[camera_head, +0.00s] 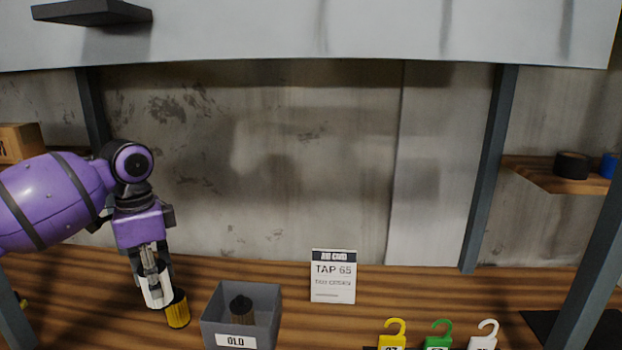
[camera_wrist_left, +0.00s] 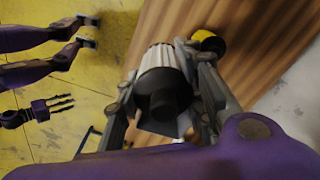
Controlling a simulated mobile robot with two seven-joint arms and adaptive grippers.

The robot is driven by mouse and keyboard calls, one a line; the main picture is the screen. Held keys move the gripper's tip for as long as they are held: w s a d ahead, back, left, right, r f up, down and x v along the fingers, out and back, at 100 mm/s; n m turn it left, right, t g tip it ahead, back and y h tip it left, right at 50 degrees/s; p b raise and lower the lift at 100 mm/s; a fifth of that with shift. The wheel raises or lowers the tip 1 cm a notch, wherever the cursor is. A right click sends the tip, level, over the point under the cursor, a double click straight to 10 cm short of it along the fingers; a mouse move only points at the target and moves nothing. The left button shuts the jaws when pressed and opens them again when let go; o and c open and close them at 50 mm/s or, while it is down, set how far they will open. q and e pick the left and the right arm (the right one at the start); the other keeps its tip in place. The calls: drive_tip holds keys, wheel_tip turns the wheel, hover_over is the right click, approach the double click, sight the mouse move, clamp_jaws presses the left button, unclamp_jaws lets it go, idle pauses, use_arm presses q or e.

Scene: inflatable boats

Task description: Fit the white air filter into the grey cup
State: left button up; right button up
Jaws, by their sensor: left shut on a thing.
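My left gripper (camera_head: 153,290) is shut on the white air filter (camera_head: 158,290), low over the wooden bench at the left. In the left wrist view the filter (camera_wrist_left: 157,64) is a ribbed white cylinder with a black end, between the two fingers (camera_wrist_left: 160,88). A yellow cylinder (camera_head: 178,312) stands just right of the filter; its dark and yellow end shows in the left wrist view (camera_wrist_left: 207,41). I cannot make out the grey cup. A small purple limb with thin fingers (camera_wrist_left: 60,105), perhaps my right gripper, shows at the wrist view's left.
A grey bin (camera_head: 242,333) labelled OLD holds a dark cylinder (camera_head: 241,308), right of the yellow cylinder. A sign (camera_head: 333,277) stands behind. Yellow, green and white hooked tags (camera_head: 438,335) are at the front right. The bench between sign and right post (camera_head: 490,170) is clear.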

use_arm(q)
drive_tip(key=s+d+f+n, duration=0.4)
drive_tip(key=s+d+n, duration=0.2)
drive_tip(key=s+d, duration=0.1)
drive_tip(key=s+d+f+n, duration=0.4)
drive_tip(key=s+d+n, duration=0.2)
drive_tip(key=s, duration=0.4)
drive_tip(key=shift+d+p, duration=0.35)
drive_tip(key=shift+d, duration=0.15)
use_arm(e)
drive_tip(key=shift+w+a+r, duration=0.3)
drive_tip(key=shift+w+r, duration=0.25)
drive_tip(key=shift+w, duration=0.05)
drive_tip(key=shift+s, duration=0.2)
